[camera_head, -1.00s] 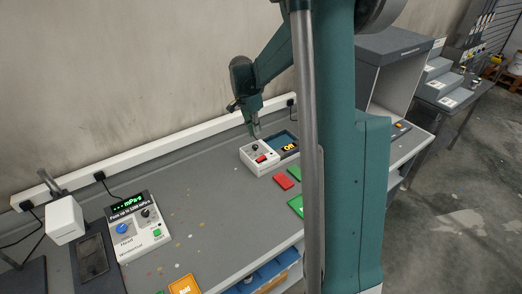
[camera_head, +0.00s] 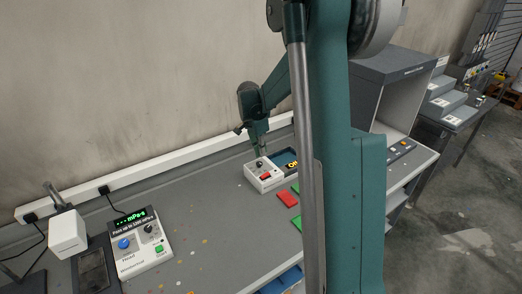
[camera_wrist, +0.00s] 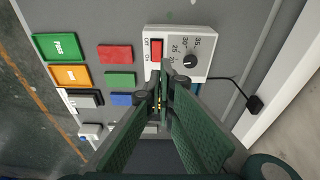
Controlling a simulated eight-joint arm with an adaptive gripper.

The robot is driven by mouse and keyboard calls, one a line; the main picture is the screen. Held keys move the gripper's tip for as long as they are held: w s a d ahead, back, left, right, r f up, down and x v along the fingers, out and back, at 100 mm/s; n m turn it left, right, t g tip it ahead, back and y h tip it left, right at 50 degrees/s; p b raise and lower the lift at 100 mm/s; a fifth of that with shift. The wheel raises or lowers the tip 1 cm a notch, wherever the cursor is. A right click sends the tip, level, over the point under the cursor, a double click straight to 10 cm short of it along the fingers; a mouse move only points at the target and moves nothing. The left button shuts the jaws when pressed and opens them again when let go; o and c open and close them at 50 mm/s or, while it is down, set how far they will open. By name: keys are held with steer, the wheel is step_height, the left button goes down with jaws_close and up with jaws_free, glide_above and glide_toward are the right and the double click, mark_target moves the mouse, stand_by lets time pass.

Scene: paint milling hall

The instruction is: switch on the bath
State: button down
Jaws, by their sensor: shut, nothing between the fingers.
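The bath's white control box (camera_head: 262,181) stands on the bench, with a black knob and a red switch (camera_head: 265,176). A dark blue basin with a small orange display (camera_head: 292,165) adjoins it; the display's text is too small to read surely. In the wrist view the box (camera_wrist: 208,36) shows a temperature knob (camera_wrist: 190,62) and the red rocker switch (camera_wrist: 156,50) beside "Off" and "On" labels. My gripper (camera_head: 260,154) is shut and empty, pointing down over the box. In the wrist view its fingertips (camera_wrist: 165,72) are just below the switch and hide part of the box; contact cannot be told.
Red (camera_wrist: 115,53), green (camera_wrist: 120,79) and blue (camera_wrist: 122,99) blocks lie beside the box, with a green "Pass" plate (camera_wrist: 57,46) and an orange plate (camera_wrist: 69,75). A viscometer-like unit (camera_head: 140,248) stands at the left. A grey cabinet (camera_head: 399,75) stands at the right.

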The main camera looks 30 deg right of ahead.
mark_target(268, 172)
steer(key=f, duration=0.3)
steer(key=d+f, duration=0.1)
steer(key=f, duration=0.3)
steer(key=d+f, duration=0.1)
steer(key=f, duration=0.3)
steer(key=shift+d+p, duration=0.1)
steer(key=shift+p, duration=0.3)
steer(key=shift+f, duration=0.15)
steer(key=shift+d+f+y+b, duration=0.3)
steer(key=shift+y+b, duration=0.1)
steer(key=shift+b, duration=0.15)
steer(key=shift+s+d+f+y+b, duration=0.1)
steer(key=shift+d+f+y+b, duration=0.2)
steer(key=shift+y+b, duration=0.8)
steer(key=shift+h+b, duration=0.3)
steer(key=shift+b, duration=0.15)
steer(key=shift+s, duration=0.1)
